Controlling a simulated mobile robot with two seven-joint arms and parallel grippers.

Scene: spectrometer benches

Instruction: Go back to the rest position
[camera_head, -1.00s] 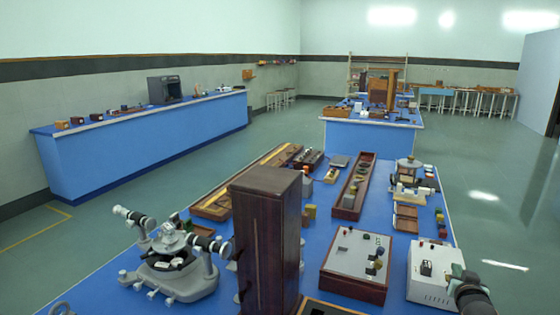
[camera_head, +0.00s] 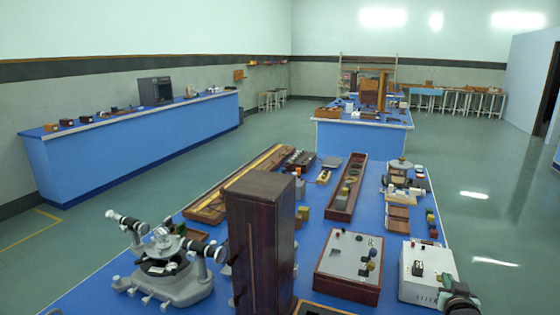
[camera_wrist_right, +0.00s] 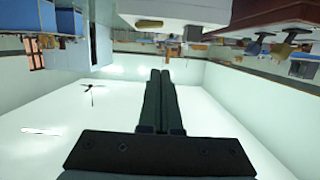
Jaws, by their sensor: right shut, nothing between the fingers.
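My right gripper (camera_head: 458,300) shows at the bottom right edge of the head view, beside the front right corner of the white control box (camera_head: 420,282). In the right wrist view my right gripper (camera_wrist_right: 160,74) has its two dark fingers together, with nothing between them. In that view the room appears upside down, with the fingers against the pale wall and ceiling. I cannot tell whether the gripper touches the white box. My left gripper is not in view.
The near blue bench (camera_head: 110,287) carries a grey spectrometer (camera_head: 165,268), a tall dark wooden cabinet (camera_head: 262,240), a wooden panel box (camera_head: 345,285) and long wooden trays (camera_head: 346,190). Another blue bench (camera_head: 360,140) stands behind. Green floor (camera_head: 490,225) is clear at right.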

